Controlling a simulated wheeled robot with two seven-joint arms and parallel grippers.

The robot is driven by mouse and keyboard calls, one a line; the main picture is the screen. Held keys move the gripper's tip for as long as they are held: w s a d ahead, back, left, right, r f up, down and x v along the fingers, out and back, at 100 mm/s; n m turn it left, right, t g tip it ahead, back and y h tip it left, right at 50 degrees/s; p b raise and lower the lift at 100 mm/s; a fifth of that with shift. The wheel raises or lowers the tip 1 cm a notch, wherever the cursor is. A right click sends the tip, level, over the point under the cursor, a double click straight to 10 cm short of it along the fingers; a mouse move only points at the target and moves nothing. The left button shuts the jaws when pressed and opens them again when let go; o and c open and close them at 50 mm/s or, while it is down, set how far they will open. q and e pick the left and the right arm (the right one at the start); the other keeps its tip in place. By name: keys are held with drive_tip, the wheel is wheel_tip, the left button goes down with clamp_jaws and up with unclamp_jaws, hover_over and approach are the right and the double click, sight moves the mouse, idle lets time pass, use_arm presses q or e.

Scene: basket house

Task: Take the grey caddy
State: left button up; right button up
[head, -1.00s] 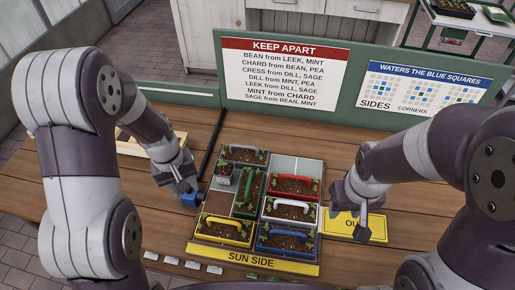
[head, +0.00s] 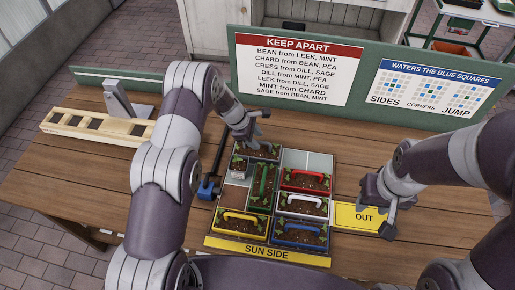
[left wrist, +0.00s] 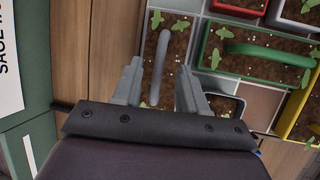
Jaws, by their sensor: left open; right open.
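The grey caddy (head: 264,154), a soil-filled box with seedlings and a grey arched handle, stands in the back row of the tray. My left gripper (head: 254,132) is open above it and partly hides it in the head view. In the left wrist view the caddy's grey handle (left wrist: 160,68) shows between and beyond the two open fingers (left wrist: 158,88). I cannot see the fingers touching it. My right gripper (head: 386,214) is open and empty near the yellow OUT plate (head: 357,218).
Caddies with red (head: 305,180), green (head: 260,195), white (head: 300,206), yellow (head: 241,224) and blue handles (head: 299,233) crowd the tray. A small pot (head: 239,163) stands close beside the grey caddy. The sign board (head: 213,71) rises behind. A wooden rack (head: 95,125) lies left.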

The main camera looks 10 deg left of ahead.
use_arm(q)
drive_tip(key=shift+x, duration=0.9)
drive_tip(key=shift+w+f, duration=0.15)
clamp_jaws()
idle(0.5)
